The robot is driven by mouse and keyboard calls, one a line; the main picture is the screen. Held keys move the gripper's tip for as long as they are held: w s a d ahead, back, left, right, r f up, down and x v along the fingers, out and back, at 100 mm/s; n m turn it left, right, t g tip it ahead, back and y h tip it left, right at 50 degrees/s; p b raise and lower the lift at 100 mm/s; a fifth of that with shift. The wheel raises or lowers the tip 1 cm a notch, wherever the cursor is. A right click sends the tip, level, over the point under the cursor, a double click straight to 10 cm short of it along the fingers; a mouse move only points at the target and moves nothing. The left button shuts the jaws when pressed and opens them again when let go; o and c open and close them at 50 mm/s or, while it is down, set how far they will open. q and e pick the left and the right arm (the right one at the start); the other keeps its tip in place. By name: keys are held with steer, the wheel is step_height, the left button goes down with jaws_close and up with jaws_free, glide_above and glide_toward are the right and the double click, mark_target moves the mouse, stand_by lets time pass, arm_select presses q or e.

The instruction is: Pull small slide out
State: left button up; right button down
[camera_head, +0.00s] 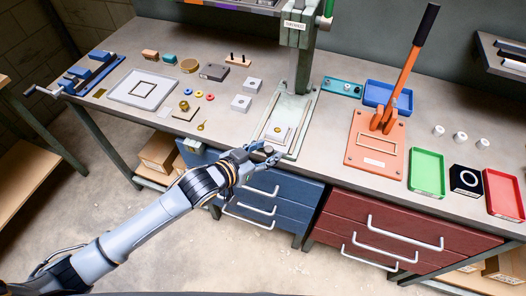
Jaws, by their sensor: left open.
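The green fly press (298,75) stands at the back middle of the workbench. Its pale green base plate (302,112) runs toward the bench's front edge. A small light slide (277,133) with a brass-coloured round spot lies at the near end of that base. My left gripper (268,152) is at the bench's front edge, just in front of and left of the slide's near end. It is open, and I see nothing in it. Its fingers are small and dark here, and I cannot tell whether they touch the slide. My right gripper is out of view.
Blue drawers (278,196) with handles lie below my left gripper. An orange lever press (375,140) stands to the right, near a blue tray (388,96) and a green tray (427,172). Small parts and a framed grey plate (144,90) cover the bench's left side.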

arm_select(q)
steer(key=shift+s+a+r, duration=0.1)
steer(key=shift+s+a, duration=0.05)
steer(key=v, duration=1.1)
steer(key=shift+s+a, duration=0.2)
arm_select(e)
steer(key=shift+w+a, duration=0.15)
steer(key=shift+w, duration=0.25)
arm_select(q)
steer(key=shift+r, duration=0.1)
